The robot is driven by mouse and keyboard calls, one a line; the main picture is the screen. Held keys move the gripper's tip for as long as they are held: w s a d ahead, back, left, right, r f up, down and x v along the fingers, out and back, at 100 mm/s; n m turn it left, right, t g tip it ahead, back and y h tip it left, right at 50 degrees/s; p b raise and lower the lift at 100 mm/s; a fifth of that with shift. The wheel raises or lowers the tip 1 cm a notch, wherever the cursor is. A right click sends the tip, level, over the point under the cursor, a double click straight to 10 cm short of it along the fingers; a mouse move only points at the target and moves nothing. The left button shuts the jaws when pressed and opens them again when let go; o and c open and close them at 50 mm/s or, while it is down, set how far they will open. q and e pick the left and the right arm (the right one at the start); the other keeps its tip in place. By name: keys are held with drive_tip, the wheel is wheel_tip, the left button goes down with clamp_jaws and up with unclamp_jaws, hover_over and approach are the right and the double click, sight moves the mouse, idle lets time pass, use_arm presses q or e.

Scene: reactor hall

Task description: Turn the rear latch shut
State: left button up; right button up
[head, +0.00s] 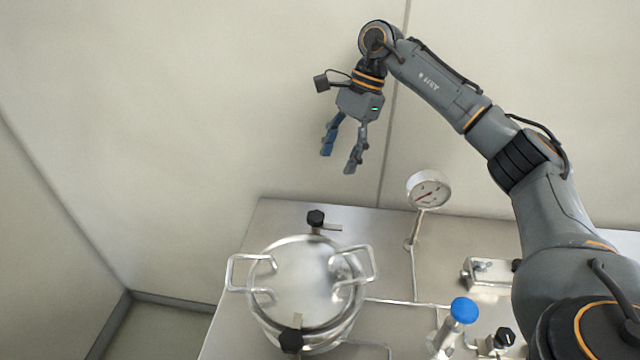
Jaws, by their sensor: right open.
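The rear latch (316,218) has a black knob behind the vessel, and its short metal bar points right, alongside the lid rim rather than in over the lid. The front latch (291,341) has a similar black knob, with its bar pointing inward over the lid's front rim. The round steel lid (300,285) sits on the vessel and has two loop handles. My right gripper (338,161) is open and empty, fingers pointing down, well above and behind the rear latch. My left gripper is out of view.
A pressure gauge (429,190) stands on a thin pipe right of the vessel. A blue-capped valve (463,311), a small black knob (504,337) and a metal block (488,273) are on the steel bench (385,235) at right. Pale walls close in behind and left.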

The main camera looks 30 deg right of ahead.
drive_tip(key=p, duration=0.2)
approach(317, 215)
drive_tip(key=p+x, duration=0.3)
drive_tip(key=x, duration=0.4)
drive_tip(key=shift+a+f, duration=0.3)
drive_tip(key=shift+f, duration=0.3)
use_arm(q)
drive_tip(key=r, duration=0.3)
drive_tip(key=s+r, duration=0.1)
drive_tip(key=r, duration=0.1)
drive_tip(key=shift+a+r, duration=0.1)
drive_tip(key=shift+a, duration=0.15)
use_arm(e)
drive_tip(key=c, duration=1.2)
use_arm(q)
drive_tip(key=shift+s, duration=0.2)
use_arm(e)
drive_tip(key=shift+o, duration=0.2)
